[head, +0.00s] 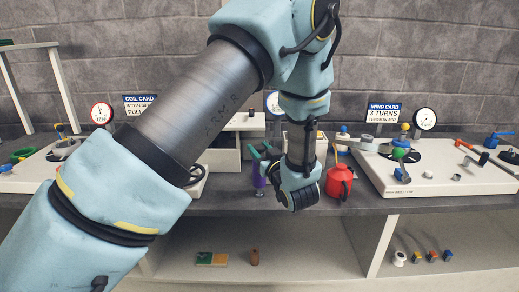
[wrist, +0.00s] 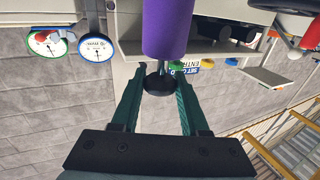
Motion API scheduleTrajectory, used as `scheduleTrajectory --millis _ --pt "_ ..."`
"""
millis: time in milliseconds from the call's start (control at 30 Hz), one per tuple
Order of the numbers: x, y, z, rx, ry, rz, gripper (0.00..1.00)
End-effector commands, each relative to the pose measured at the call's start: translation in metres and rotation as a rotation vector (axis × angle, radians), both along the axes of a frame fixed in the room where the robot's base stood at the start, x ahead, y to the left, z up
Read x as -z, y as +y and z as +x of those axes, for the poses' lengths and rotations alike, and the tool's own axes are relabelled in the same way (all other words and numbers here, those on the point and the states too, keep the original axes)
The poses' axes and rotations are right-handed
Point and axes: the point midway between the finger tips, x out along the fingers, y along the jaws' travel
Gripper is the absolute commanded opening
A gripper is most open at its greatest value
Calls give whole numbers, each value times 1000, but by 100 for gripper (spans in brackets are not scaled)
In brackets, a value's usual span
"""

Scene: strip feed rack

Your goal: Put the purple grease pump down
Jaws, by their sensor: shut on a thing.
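The purple grease pump (head: 259,177) is upright at the front edge of the worktop, just left of my forearm's end in the head view. In the wrist view its purple barrel (wrist: 166,28) rises out of the top of the picture, with a dark round end between the fingers. My gripper (wrist: 158,82) has its green fingers on either side of that dark end, shut on the pump. In the head view my wrist partly hides the gripper (head: 265,158). I cannot tell whether the pump touches the worktop.
A red can (head: 339,183) stands close right of my wrist. White machine stations with cards and gauges flank it, the right one (head: 430,172) nearest.

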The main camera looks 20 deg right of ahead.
Motion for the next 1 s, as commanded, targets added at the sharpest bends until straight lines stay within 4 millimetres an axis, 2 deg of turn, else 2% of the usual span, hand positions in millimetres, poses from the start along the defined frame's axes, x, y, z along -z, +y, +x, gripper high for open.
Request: scheduleTrajectory --millis 33,267,600,767,1000 --pt "1 0 0 0 0 0 48" --pt "1 0 0 0 0 0 74" --pt "-4 0 0 0 0 0 75" --pt "1 0 -23 3 1 0 75" --pt "2 2 -74 5 2 -1 75"
